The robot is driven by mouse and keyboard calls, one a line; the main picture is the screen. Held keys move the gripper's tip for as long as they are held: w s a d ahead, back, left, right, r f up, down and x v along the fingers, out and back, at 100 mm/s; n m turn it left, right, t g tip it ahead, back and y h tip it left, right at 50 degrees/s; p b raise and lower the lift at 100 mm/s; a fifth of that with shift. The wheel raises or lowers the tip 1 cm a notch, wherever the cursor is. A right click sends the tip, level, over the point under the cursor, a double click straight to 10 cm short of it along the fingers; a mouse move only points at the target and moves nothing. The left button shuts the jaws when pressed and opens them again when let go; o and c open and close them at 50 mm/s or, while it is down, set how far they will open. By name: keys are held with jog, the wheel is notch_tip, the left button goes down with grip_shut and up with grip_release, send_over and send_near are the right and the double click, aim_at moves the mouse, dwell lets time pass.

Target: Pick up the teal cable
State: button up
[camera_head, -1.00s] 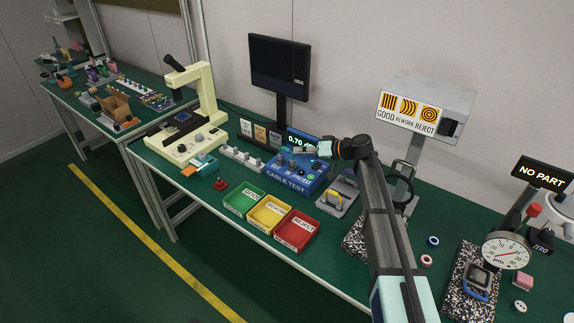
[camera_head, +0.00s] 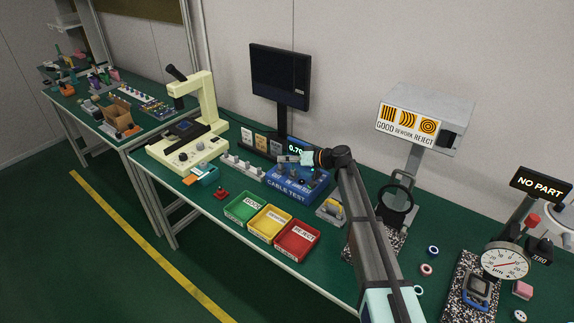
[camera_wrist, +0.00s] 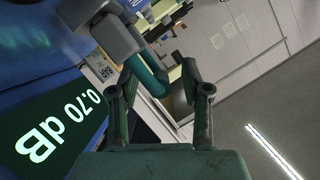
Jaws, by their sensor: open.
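In the wrist view the teal cable (camera_wrist: 148,74) is a thick curved piece that runs from a grey connector block (camera_wrist: 102,30) into the space between my fingers. My gripper (camera_wrist: 160,70) is open, with one finger on each side of the cable; I cannot tell whether either touches it. In the head view my gripper (camera_head: 287,158) is above the back of the blue cable test box (camera_head: 292,190). I cannot make out the cable there. The lit 0.70 dB display (camera_wrist: 48,128) is close on the left in the wrist view.
Green (camera_head: 232,213), yellow (camera_head: 257,229) and red (camera_head: 283,246) trays line the bench front. A monitor (camera_head: 280,75) stands behind the box. A grey fixture with a yellow part (camera_head: 331,212) is to its right, and a microscope (camera_head: 205,100) stands left.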

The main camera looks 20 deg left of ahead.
grip_shut()
jog(key=shift+r, duration=0.1)
